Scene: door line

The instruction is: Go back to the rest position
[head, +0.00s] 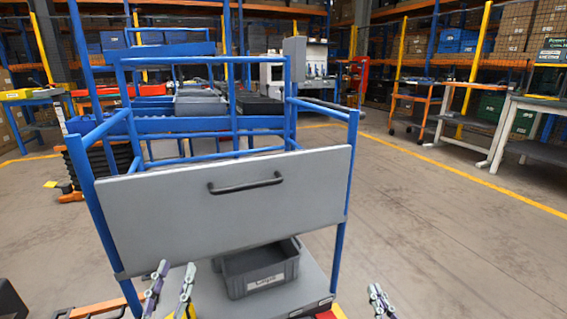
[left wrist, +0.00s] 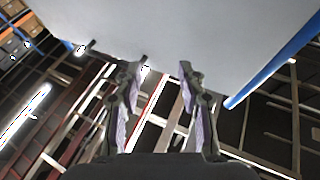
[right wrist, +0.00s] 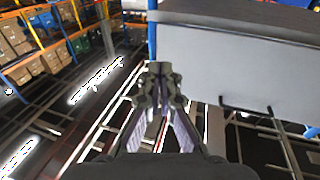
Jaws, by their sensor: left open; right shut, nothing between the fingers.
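My left gripper (head: 172,283) is low in the head view, in front of the lower left part of the cart's grey panel. It is open and empty, and its two fingers stand apart in the left wrist view (left wrist: 163,75). My right gripper (head: 379,292) is at the bottom of the head view, right of the cart. Its fingertips meet with nothing between them in the right wrist view (right wrist: 160,72). The grey panel (head: 160,205) with a black handle (head: 245,184) spans the cart's front. Neither gripper holds the handle.
The blue cart frame (head: 340,215) stands close in front. A grey bin (head: 262,272) sits on its lower shelf, below the panel. The floor (head: 450,240) to the right is open as far as a workbench (head: 520,110). Racks fill the back.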

